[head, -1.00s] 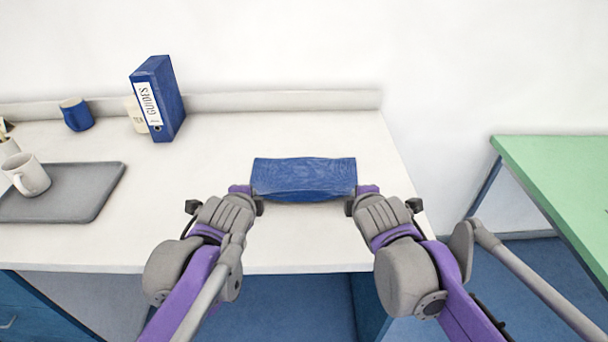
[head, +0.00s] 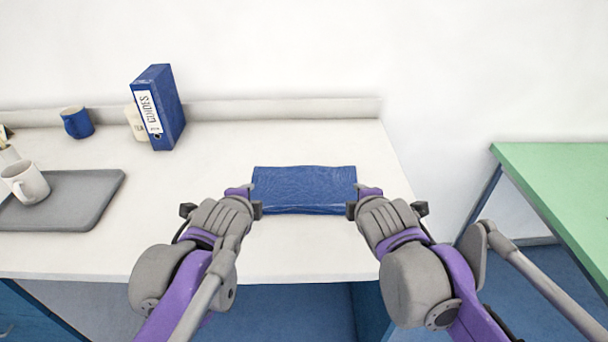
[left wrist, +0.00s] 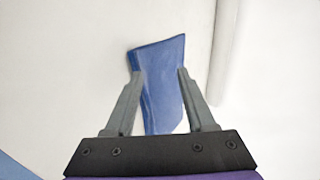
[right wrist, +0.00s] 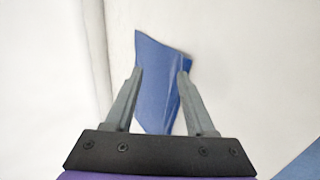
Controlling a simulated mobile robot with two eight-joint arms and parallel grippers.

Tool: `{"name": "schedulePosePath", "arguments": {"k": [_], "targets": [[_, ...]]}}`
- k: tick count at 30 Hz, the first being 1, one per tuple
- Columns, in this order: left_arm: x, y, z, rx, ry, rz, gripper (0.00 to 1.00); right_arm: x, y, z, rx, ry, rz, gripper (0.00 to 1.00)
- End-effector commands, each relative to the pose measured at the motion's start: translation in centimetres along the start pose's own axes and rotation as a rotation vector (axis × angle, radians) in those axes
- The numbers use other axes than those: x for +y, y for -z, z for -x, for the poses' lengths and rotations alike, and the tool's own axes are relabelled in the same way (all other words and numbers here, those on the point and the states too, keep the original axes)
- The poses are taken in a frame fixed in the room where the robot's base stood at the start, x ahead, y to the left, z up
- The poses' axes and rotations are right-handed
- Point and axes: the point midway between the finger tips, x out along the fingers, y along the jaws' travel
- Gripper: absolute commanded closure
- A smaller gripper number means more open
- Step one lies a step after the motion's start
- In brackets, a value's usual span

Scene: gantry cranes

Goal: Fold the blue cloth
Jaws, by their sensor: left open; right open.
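The blue cloth (head: 304,188) lies on the white counter as a narrow, wide rectangle, with a thin layered edge along its front. My left gripper (head: 254,205) is at its left end and my right gripper (head: 354,206) at its right end. In the left wrist view the cloth (left wrist: 162,85) shows between and beyond the open fingers of my left gripper (left wrist: 160,75). In the right wrist view the cloth (right wrist: 160,85) shows likewise between the open fingers of my right gripper (right wrist: 160,75). Whether the fingers touch the cloth is unclear.
On the white counter (head: 220,160), a blue binder (head: 168,105) stands behind left, near a blue mug (head: 77,122) and a cream container (head: 135,122). A grey tray (head: 85,195) with a white mug (head: 25,182) is at left. A green table (head: 560,180) stands right, across a gap.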

Motion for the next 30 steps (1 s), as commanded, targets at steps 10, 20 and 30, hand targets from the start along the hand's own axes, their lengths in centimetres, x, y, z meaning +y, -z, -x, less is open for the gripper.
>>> {"name": "schedulePosePath", "arguments": {"k": [10,20,30], "targets": [[-1.7,0.1,5.5,0.001,0.000,-0.002,0.45,1.7,0.0,5.5,0.001,0.000,0.001,0.45],[-2.4,0.1,8.0,0.000,0.000,-0.002,0.45,2.4,0.0,8.0,0.000,0.000,0.001,0.45],[-2.4,0.1,7.9,0.000,0.000,-0.001,0.45,2.4,0.0,7.9,0.000,0.000,0.000,0.45]]}}
